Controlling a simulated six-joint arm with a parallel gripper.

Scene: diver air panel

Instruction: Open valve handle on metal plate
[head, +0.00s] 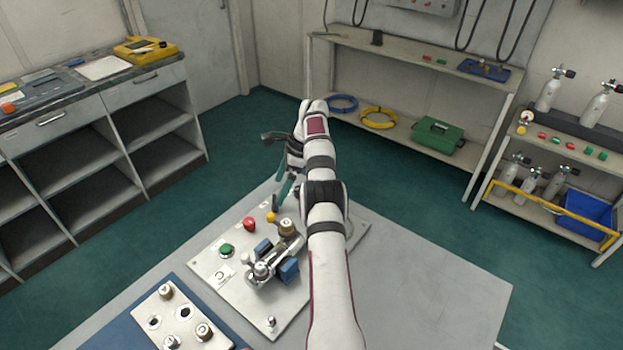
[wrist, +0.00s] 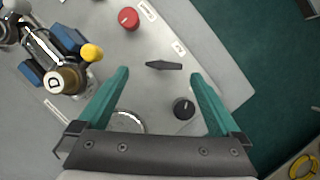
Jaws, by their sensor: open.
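The metal plate (head: 215,270) lies on the grey table and carries a valve block (head: 270,265) with blue parts, a silver bar and a brass cap. In the wrist view, the brass cap (wrist: 62,82), marked D, and the silver bar (wrist: 42,42) are left of my gripper. A small dark pointed handle (wrist: 164,66) shows between my fingertips, apart from both. I cannot tell which part is the task's valve handle. My gripper (wrist: 160,74) is open and empty over the plate's far part; in the head view, my arm partly hides it (head: 281,198).
The plate also bears a red knob (wrist: 129,18), a yellow knob (wrist: 92,53), a black knob (wrist: 184,108) and a green button (head: 227,249). A second small plate (head: 165,320) lies front left on a blue mat. The table's right side (head: 430,300) is clear.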

